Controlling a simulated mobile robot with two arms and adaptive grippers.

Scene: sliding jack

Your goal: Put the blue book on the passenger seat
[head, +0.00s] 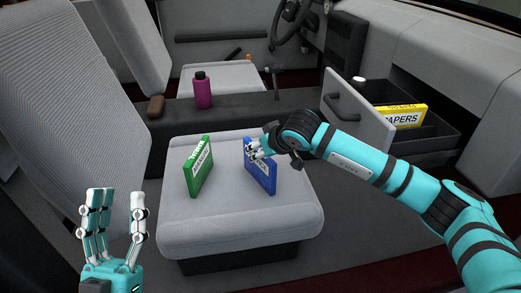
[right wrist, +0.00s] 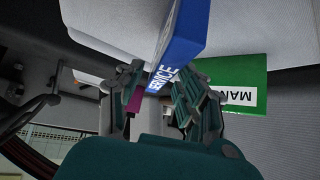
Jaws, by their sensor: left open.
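The blue book (head: 262,172) is upright and a little tilted over the right part of the grey passenger seat cushion (head: 230,225). I cannot tell whether its lower edge touches the cushion. My right gripper (head: 256,150) is at its upper part. In the right wrist view the fingers (right wrist: 162,85) are on both sides of the end of the blue book (right wrist: 183,35), which is marked SERVICE, and look shut on it. My left gripper (head: 113,225) is open and empty, left of the seat and apart from both books.
A green book (head: 199,168) stands upright on the left part of the cushion. A purple bottle (head: 203,90) and a brown object (head: 156,106) are on the console behind. An open drawer (head: 440,140) at right holds a yellow box (head: 400,116) marked PAPERS.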

